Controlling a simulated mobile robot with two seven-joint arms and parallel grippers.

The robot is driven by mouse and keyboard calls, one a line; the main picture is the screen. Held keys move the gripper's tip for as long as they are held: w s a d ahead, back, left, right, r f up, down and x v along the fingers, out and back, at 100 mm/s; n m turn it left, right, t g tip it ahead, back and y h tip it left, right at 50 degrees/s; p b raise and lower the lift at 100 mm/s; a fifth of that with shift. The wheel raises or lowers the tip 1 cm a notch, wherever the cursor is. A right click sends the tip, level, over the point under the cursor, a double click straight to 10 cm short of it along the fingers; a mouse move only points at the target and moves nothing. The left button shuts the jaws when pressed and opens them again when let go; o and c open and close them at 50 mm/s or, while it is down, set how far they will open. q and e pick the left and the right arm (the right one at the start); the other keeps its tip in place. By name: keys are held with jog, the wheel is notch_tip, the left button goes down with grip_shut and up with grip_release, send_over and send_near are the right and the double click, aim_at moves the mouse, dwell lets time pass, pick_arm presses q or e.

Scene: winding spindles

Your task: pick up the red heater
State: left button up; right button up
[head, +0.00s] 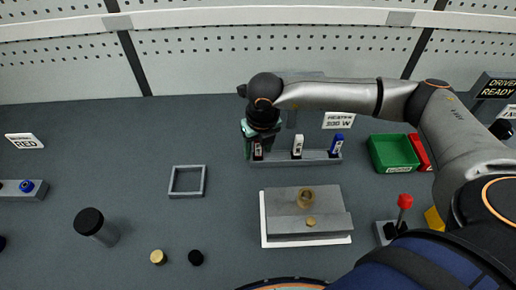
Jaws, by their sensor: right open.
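A grey rack (320,157) at the back middle holds three small upright heaters. The white heater (297,146) is in the middle and the blue heater (336,145) at the right end. The heater at the left end, dark reddish with a pale label, is taken as the red heater (258,151); my right gripper hides its upper part. My right gripper (257,147) is open and points down over that left slot, its fingers about the heater. Whether they touch it cannot be told. My left gripper is not in view.
A grey block with a brass ring (305,197) stands on a white plate in front of the rack. A square grey frame (187,193) lies to its left. A green bin (393,153) and a red-knobbed lever (404,203) are at right.

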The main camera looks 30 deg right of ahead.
grip_shut()
jog(key=shift+r, duration=0.2)
dwell(0.6)
